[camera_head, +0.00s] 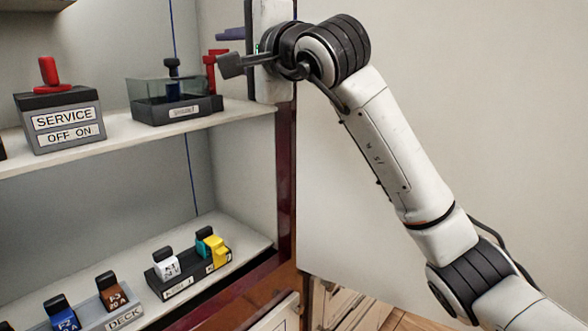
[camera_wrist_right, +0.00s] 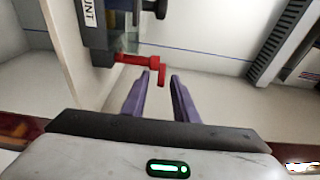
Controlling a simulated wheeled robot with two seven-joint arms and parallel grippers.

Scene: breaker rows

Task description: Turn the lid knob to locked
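A red knob (camera_head: 209,62) shaped like a crank sticks out at the right side of a dark box (camera_head: 150,113) with a clear lid, on the upper shelf. A black switch (camera_head: 172,68) stands at the lid. In the right wrist view the red knob (camera_wrist_right: 140,61) projects from the box, and its bent end lies just beyond my fingertips, nearer the left finger. My right gripper (camera_head: 226,50) reaches in from the right, with its purple fingers (camera_wrist_right: 158,75) apart and nothing held between them. Contact with the knob cannot be told. My left gripper is out of view.
A box labelled SERVICE (camera_head: 60,125) with a red switch stands to the left on the upper shelf (camera_head: 110,138). Several coloured breakers, including a yellow one (camera_head: 217,250), sit on the lower shelf. The cabinet's right edge (camera_head: 286,190) is close to my right arm.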

